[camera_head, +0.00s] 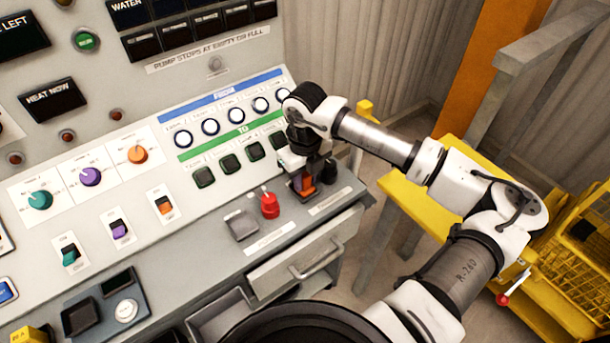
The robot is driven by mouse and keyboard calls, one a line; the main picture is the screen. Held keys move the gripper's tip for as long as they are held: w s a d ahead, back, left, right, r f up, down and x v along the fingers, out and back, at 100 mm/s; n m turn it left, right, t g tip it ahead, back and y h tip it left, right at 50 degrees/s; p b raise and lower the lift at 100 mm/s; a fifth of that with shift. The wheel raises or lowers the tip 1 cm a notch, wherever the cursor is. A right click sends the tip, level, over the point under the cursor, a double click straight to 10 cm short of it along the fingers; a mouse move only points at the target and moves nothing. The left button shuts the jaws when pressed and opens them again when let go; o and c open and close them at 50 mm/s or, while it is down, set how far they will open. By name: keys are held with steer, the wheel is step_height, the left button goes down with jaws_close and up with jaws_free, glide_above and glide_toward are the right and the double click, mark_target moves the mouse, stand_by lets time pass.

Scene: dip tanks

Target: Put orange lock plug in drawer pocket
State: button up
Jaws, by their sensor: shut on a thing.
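The orange lock plug (307,184) is at the right end of the grey console ledge, partly hidden by my fingers. My gripper (303,187) points down and is shut on it. I cannot tell whether the plug still touches the ledge. A drawer (219,312) below the console, at the bottom of the picture, looks pulled open. Its inside is mostly hidden by a dark round shape in front, and I cannot make out its pockets.
A dark knob (329,170) is close on the right. A closed drawer front with a handle (317,262) is below.

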mark_target(305, 173)
steer(key=shift+f, duration=0.2)
steer(key=o, duration=1)
steer(key=shift+r, duration=0.1)
step_height(305, 173, up, 12)
steer(key=b, duration=0.2)
steer(key=shift+r+b, duration=0.15)
steer(key=shift+b, duration=0.2)
